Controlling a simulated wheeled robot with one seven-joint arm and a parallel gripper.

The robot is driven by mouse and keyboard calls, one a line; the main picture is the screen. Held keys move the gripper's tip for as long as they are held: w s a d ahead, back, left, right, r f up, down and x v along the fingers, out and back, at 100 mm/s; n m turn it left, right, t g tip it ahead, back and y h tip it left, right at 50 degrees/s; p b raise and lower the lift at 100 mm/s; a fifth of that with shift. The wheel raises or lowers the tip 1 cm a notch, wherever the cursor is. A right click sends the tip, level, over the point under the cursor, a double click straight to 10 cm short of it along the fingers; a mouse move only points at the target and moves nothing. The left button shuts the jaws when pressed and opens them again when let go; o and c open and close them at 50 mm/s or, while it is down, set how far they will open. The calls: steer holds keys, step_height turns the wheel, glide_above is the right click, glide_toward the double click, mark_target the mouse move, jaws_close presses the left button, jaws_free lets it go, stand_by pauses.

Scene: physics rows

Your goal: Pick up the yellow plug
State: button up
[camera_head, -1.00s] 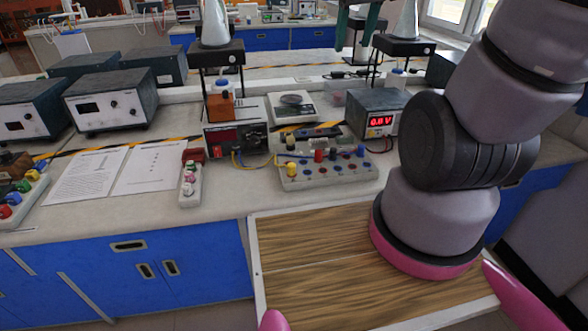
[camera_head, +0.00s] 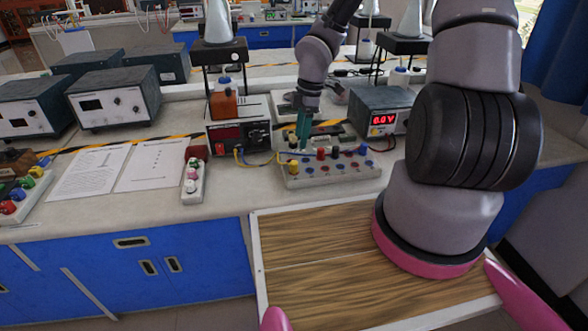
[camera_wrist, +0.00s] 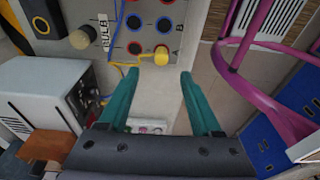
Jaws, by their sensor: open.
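The yellow plug (camera_head: 294,167) stands at the front left of the white socket panel (camera_head: 335,178). In the wrist view the yellow plug (camera_wrist: 161,56) shows just beyond and between my fingertips, near the panel's edge. A yellow cable runs close by it to the left. My gripper (camera_head: 303,146) has teal fingers pointing down over the panel's left part, above and slightly behind the plug. The gripper (camera_wrist: 160,74) is open, and nothing is held between its fingers. Whether a finger touches the plug cannot be told.
A red plug (camera_head: 321,153) and several sockets lie right of the yellow plug. A power unit (camera_head: 224,137) stands to the left and a meter (camera_head: 378,112) to the back right. A small plug strip (camera_head: 193,183) lies further left. The front bench strip is clear.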

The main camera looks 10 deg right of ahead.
mark_target(294, 162)
steer(key=f, duration=0.5)
steer(key=shift+a, duration=0.4)
steer(key=f, duration=0.2)
steer(key=a+f, duration=0.1)
steer(key=shift+s+a+f, duration=0.15)
steer(key=shift+s+f, duration=0.05)
steer(key=shift+f, duration=0.85)
jaws_close()
